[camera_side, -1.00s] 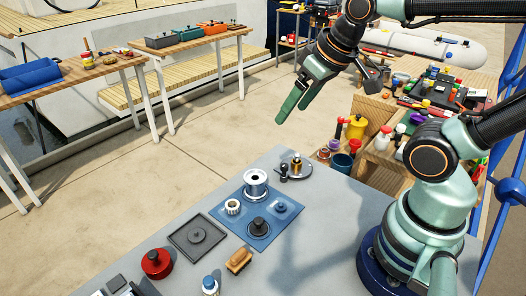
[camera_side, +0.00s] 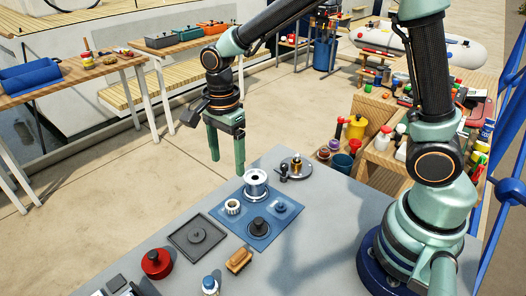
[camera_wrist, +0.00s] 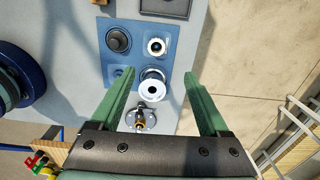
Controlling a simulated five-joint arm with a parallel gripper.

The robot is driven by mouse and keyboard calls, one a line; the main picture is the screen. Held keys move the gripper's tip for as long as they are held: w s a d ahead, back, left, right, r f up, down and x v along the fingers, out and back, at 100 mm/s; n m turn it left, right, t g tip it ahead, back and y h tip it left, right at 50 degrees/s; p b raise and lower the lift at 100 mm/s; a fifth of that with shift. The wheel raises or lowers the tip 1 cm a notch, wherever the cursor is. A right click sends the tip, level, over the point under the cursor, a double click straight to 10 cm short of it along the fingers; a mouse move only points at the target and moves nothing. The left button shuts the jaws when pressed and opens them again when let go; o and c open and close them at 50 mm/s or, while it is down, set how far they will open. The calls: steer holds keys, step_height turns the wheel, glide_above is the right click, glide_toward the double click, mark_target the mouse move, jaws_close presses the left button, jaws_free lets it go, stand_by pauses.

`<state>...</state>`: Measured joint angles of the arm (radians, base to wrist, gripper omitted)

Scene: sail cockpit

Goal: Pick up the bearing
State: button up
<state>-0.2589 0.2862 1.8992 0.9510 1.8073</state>
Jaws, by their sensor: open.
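The bearing, a small whitish ring with ribbed sides and a dark centre (camera_side: 232,207), stands on the blue mat (camera_side: 235,229), at its left part in the side view. In the wrist view the bearing (camera_wrist: 157,46) lies beyond the fingertips, with the silver drum nearer to me. My gripper (camera_side: 226,163) points down, open and empty, above and behind the mat by the table's far edge. In the wrist view its green fingers (camera_wrist: 160,76) are spread wide, with nothing between them touching either one.
The silver drum (camera_side: 256,184) stands close behind the bearing. A black stepped part (camera_side: 258,226) and a small blue part (camera_side: 281,208) share the mat. A round plate with small fittings (camera_side: 298,174) is behind. A grey tray (camera_side: 184,248), red pot (camera_side: 156,263) and brush (camera_side: 239,260) are nearer.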

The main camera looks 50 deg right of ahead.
glide_above(232, 206)
steer(key=f, duration=0.7)
steer(key=shift+w+d, duration=0.15)
steer(key=shift+w, duration=0.15)
steer(key=f, duration=0.4)
steer(key=shift+s, duration=0.4)
steer(key=shift+f, duration=0.65)
jaws_close()
steer(key=shift+r, duration=0.1)
step_height(232, 206, up, 20)
steer(key=shift+r, duration=0.1)
steer(key=shift+r, duration=1.35)
